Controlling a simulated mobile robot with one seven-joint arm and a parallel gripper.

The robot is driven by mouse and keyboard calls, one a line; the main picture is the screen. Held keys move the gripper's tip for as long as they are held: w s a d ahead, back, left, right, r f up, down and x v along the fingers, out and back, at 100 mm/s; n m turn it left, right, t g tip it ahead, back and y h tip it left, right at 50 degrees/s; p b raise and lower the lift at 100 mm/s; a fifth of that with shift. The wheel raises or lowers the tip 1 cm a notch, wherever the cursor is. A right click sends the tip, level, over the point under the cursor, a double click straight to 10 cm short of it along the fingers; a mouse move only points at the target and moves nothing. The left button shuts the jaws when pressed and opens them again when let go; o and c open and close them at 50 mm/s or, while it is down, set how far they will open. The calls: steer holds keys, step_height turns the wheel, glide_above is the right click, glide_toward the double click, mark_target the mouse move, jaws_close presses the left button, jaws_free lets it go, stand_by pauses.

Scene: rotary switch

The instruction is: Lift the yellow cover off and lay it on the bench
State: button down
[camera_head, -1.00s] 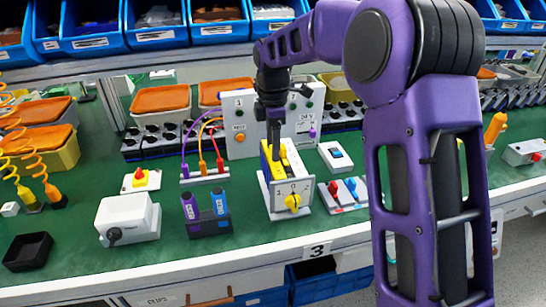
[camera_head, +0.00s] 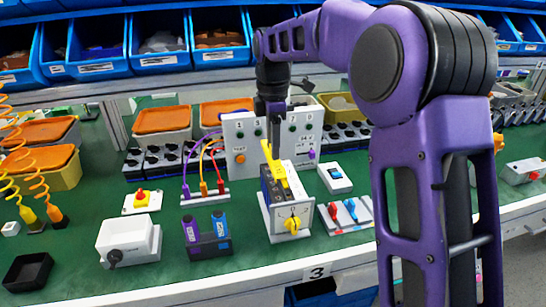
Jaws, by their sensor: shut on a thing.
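The yellow cover (camera_head: 274,163) is a thin yellow piece, tilted above the rotary switch box. My gripper (camera_head: 274,150) points down and is shut on its upper part; the fingertips are small and partly merge with the cover. The switch box (camera_head: 271,192) stands upright on the bench (camera_head: 184,238). Its pale front plate has a yellow knob (camera_head: 292,224), and its dark top now shows beneath the cover. I cannot tell whether the cover's lower end still touches the box.
To the left stand a holder with blue and purple cylinders (camera_head: 207,237) and a white box (camera_head: 130,242). To the right are a red and blue lever block (camera_head: 345,213) and a white switch (camera_head: 335,177). A grey panel (camera_head: 245,140) stands behind. Green bench shows in front.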

step_height(320, 180, up, 3)
steer(key=shift+r+p, duration=0.1)
steer(key=shift+p, duration=0.35)
steer(key=shift+r+p, duration=2.25)
steer(key=shift+p, duration=0.1)
steer(key=shift+s+a+f+b, duration=0.6)
steer(key=shift+a+f+b, duration=0.6)
steer(key=shift+f, duration=3.3)
steer(key=shift+s+a+f+b, duration=0.6)
steer(key=shift+a+f+b, duration=0.6)
steer(key=shift+f, duration=3.3)
steer(key=shift+s+a+f+b, duration=0.6)
steer(key=shift+a+f+b, duration=0.6)
steer(key=shift+f, duration=3.3)
steer(key=shift+f, duration=0.15)
